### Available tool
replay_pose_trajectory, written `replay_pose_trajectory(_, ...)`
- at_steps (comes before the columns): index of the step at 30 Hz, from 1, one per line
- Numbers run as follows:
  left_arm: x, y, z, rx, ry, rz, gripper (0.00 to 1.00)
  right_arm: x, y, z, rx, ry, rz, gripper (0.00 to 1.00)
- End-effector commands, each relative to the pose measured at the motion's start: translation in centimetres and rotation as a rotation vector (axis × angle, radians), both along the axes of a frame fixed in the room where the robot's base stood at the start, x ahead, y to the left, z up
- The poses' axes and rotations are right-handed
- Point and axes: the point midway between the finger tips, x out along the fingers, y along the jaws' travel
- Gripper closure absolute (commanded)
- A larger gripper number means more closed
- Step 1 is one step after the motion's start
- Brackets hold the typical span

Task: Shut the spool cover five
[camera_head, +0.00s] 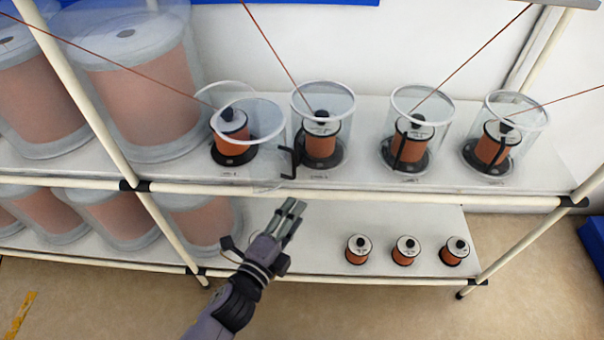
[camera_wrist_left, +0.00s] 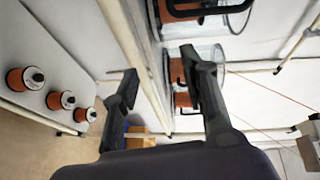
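On the upper shelf, the leftmost small copper spool (camera_head: 232,133) has its clear cover (camera_head: 268,152) swung open toward the front right. The cover's black handle (camera_head: 289,162) stands beside the neighbouring covered spool. The labels are too small to read, so I cannot tell which cover is numbered five. My left gripper (camera_head: 291,213) is in front of the shelf edge, below the handle and apart from it. Its fingers are parted and empty in the left wrist view (camera_wrist_left: 160,68), where a black handle (camera_wrist_left: 195,10) shows at the top. My right gripper is not in view.
Three other small spools stand in clear covers (camera_head: 322,140) that look shut. The upper shelf's front rail (camera_head: 380,194) runs behind my left gripper. Three bare spools (camera_head: 404,250) stand on the lower shelf. Large clear-covered spools (camera_head: 140,85) fill the left.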

Motion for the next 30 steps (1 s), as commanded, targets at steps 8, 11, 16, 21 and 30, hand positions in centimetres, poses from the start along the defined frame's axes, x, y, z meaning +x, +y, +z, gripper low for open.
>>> replay_pose_trajectory(8,0.2,-1.6,5.1,0.038,-0.129,-0.034,0.81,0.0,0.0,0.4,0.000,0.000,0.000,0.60)
replay_pose_trajectory(11,1.6,-2.3,5.2,0.036,-0.128,-0.033,0.87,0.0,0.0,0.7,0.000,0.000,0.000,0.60)
replay_pose_trajectory(16,4.7,-4.1,5.3,0.034,-0.128,-0.033,0.99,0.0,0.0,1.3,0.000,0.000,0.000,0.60)
replay_pose_trajectory(21,7.9,-5.8,5.2,0.034,-0.126,-0.032,1.00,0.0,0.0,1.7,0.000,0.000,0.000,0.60)
replay_pose_trajectory(30,7.5,-2.5,5.0,0.035,-0.123,-0.034,1.00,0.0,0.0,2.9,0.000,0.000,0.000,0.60)
